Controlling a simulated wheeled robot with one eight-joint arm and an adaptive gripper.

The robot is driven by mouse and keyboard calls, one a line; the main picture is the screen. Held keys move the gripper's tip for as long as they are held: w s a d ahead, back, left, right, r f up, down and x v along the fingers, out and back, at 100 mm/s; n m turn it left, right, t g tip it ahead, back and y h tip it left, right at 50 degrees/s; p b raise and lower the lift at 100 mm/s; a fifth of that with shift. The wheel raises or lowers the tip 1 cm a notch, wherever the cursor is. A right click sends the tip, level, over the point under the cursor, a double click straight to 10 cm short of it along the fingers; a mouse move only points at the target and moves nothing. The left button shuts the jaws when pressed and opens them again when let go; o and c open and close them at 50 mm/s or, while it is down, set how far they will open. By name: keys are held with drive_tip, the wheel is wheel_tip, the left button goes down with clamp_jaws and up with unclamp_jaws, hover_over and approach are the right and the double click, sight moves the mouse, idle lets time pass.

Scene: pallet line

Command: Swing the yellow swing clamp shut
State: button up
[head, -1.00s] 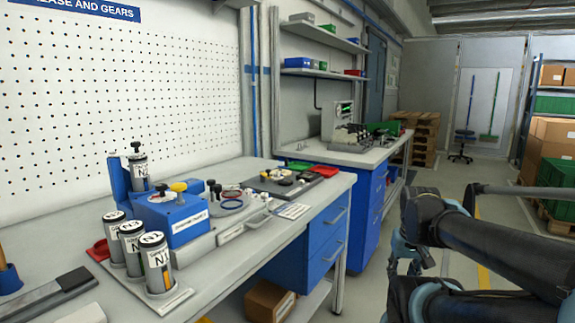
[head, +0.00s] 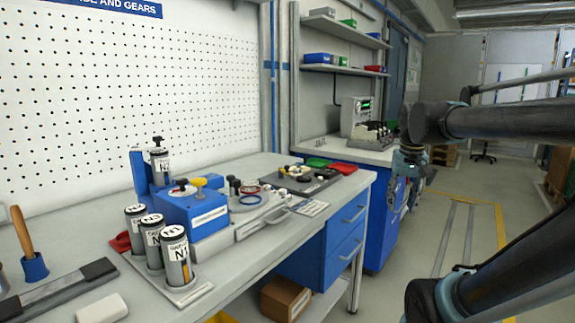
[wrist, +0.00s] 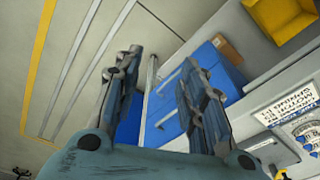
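A small yellow part (head: 199,182), which looks like the yellow swing clamp, sits on top of the blue block fixture (head: 196,212) on the bench in the head view. Whether it is swung open or shut is too small to tell. A yellow and black piece (wrist: 281,174) at the lower right edge of the wrist view may be the same part. My gripper (wrist: 162,72) is open and empty, its two fingers apart over the floor and drawers. In the head view my gripper (head: 408,165) hangs off the bench's right end, well away from the fixture.
Several labelled grease cartridges (head: 177,262) stand left of the fixture. A wooden-handled tool (head: 21,228) stands further left. Blue drawers (head: 337,238) hang beneath. The floor aisle to the right is open.

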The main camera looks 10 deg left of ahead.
drive_tip(key=w+a+r+n+g, duration=0.1)
drive_tip(key=w+a+r, duration=0.8)
drive_tip(key=a, duration=0.4)
drive_tip(key=w+a+r, duration=0.9)
drive_tip(key=a+r, duration=0.1)
drive_tip(key=a, duration=0.3)
drive_tip(key=w+a+r, duration=0.1)
drive_tip(key=a, duration=1.3)
drive_tip(key=shift+g, duration=0.3)
drive_tip(key=f, duration=1.6)
drive_tip(key=shift+w+d+f, duration=0.15)
drive_tip(key=shift+d+f, duration=0.1)
